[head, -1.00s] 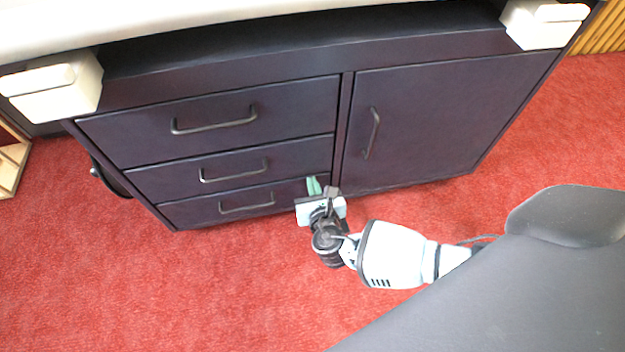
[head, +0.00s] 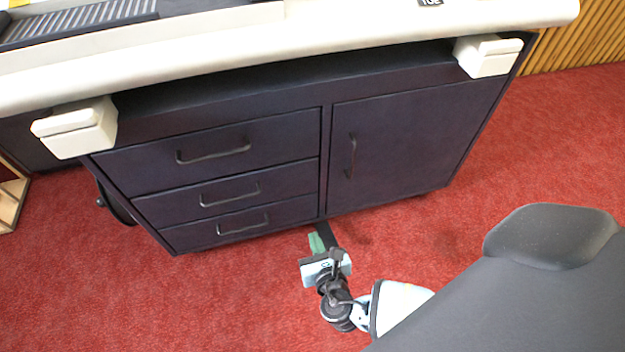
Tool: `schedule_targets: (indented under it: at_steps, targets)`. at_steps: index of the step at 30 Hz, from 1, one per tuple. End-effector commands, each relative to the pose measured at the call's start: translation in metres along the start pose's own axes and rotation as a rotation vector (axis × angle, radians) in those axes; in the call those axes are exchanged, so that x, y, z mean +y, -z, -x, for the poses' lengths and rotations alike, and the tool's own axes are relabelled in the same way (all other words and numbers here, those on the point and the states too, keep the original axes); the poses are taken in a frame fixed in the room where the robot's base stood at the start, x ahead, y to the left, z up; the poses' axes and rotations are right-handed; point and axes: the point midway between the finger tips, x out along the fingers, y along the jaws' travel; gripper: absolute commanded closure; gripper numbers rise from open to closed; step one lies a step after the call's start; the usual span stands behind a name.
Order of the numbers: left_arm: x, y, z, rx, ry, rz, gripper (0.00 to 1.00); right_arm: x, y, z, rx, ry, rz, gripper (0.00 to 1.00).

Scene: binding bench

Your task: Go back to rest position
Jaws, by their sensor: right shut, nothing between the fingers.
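My right gripper (head: 322,238) is low in the middle of the head view, in front of the dark cabinet (head: 326,150). Its fingers point toward the cabinet's bottom edge, and I see nothing held between them. It is shut. In the picture a strip of red carpet shows around it, and I cannot tell its exact gap to the cabinet. My left gripper is not in view.
The cabinet has three closed drawers at left and a closed door (head: 410,130) at right. A pale benchtop (head: 330,42) overhangs it, with white blocks (head: 75,128) (head: 488,56) under its edge. Red carpet (head: 230,310) is clear in front.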

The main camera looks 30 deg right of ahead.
Motion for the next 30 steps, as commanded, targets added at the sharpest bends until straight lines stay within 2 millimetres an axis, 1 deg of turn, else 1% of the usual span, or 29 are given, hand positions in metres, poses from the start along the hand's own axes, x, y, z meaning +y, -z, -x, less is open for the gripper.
schedule_targets:
  at_steps: [1, 5, 14, 17, 20, 23, 24, 27, 30]
  targets:
    - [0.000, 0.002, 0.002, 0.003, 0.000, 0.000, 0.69, 0.000, -0.001, 0.004, 0.000, 0.000, -0.001, 1.00]
    - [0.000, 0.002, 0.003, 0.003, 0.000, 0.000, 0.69, 0.000, 0.000, 0.009, 0.000, 0.000, -0.001, 1.00]
    - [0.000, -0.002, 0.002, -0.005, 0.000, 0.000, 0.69, 0.000, 0.001, 0.009, 0.001, 0.000, -0.001, 1.00]
    - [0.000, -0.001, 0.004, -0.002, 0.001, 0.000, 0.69, 0.001, -0.004, 0.010, -0.002, -0.001, -0.002, 1.00]
    - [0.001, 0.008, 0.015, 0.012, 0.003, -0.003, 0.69, 0.001, -0.023, 0.013, -0.014, -0.002, -0.005, 1.00]
    - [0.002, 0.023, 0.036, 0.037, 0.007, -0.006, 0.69, 0.003, -0.058, 0.019, -0.037, -0.004, -0.011, 1.00]
    - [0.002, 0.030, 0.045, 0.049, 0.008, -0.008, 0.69, 0.003, -0.074, 0.022, -0.047, -0.005, -0.014, 1.00]
    - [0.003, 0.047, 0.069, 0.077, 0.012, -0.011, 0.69, 0.005, -0.112, 0.028, -0.072, -0.007, -0.021, 1.00]
    - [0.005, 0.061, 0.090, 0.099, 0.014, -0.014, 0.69, 0.006, -0.145, 0.034, -0.094, -0.009, -0.027, 1.00]
